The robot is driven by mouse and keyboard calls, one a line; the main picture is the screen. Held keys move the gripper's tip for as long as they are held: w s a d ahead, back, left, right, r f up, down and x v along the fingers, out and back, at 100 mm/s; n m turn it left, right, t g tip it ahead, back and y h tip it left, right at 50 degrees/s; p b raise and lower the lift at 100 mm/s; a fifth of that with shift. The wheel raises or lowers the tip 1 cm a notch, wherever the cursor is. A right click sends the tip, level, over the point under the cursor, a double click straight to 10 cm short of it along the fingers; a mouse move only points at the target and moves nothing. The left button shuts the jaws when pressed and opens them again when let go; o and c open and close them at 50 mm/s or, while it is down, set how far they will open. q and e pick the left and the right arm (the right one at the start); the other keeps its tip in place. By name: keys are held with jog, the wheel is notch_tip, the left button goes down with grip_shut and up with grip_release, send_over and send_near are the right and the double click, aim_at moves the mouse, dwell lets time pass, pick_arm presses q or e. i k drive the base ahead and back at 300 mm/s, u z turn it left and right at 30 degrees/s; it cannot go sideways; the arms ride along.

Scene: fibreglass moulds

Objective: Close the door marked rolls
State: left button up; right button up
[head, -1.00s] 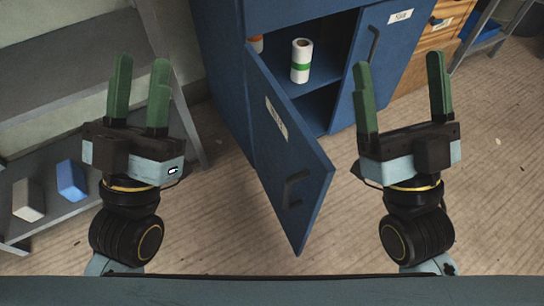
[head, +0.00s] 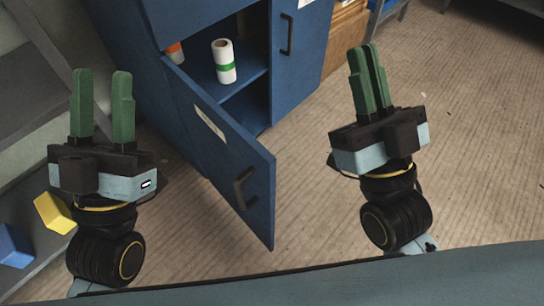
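A blue cabinet door (head: 228,150) stands wide open, swung out toward me from the blue cabinet (head: 185,18). It carries a white label (head: 209,122) too small to read and a dark handle (head: 243,188) near its free edge. My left gripper (head: 102,90) is open and empty, left of the door and apart from it. My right gripper (head: 367,65) is shut with nothing visible between its fingers, right of the door and apart from it. A white roll with a green band (head: 224,62) stands on the cabinet shelf.
The cabinet's other door (head: 302,55) is at the right, with its own handle. A grey rack (head: 30,245) at the left holds a yellow block (head: 54,212) and a blue block (head: 14,246). Bare floor (head: 460,130) lies open to the right.

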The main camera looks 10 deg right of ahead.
aim_at(237, 165)
jog(key=z, duration=1)
jog(key=k, duration=0.9)
jog(key=u, duration=1.1)
